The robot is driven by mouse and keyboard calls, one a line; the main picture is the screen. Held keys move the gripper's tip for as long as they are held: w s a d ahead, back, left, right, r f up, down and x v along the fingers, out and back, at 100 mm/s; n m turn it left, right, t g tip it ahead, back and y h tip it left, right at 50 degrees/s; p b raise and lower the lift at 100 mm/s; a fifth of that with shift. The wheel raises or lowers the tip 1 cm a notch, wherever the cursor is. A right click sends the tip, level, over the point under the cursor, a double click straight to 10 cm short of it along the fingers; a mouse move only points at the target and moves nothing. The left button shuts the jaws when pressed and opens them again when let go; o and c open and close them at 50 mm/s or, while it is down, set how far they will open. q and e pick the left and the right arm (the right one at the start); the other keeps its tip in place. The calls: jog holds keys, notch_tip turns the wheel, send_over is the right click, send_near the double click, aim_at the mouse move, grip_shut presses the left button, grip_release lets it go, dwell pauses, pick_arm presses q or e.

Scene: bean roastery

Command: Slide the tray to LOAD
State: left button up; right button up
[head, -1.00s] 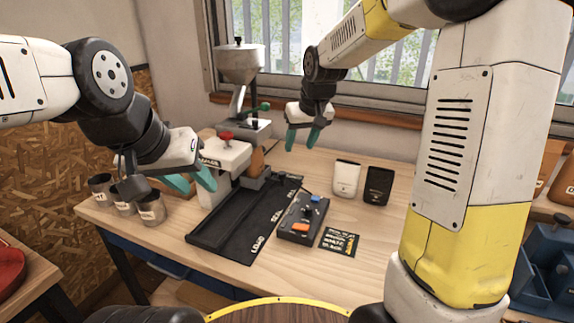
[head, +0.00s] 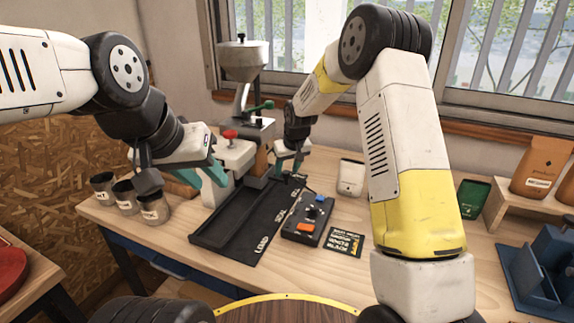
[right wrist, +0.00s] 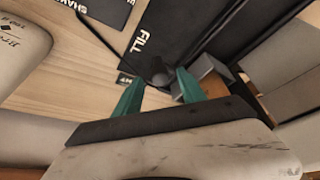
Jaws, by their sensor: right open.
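A long black track (head: 232,232) lies on the bench, with LOAD at its near end and SEAL farther along. In the right wrist view a black strip reads FILL (right wrist: 152,35). I cannot clearly tell a separate sliding tray from the track. My right gripper (head: 287,166) is open, low over the track's far end. In the right wrist view its teal fingers (right wrist: 160,79) stand apart on either side of a small dark knob (right wrist: 159,74); I cannot tell contact. My left gripper (head: 202,178) looks open and empty, left of the white sealer with a red knob (head: 229,134).
A hopper machine (head: 244,62) stands behind the track. Several cups (head: 152,207) are at the left. A control box (head: 307,222) and a dark card (head: 345,241) lie right of the track. A white pouch (head: 350,178) stands behind, beside my right arm.

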jog(key=shift+w+f, duration=0.15)
jog(key=shift+f, duration=0.25)
grip_shut()
dwell(1.2)
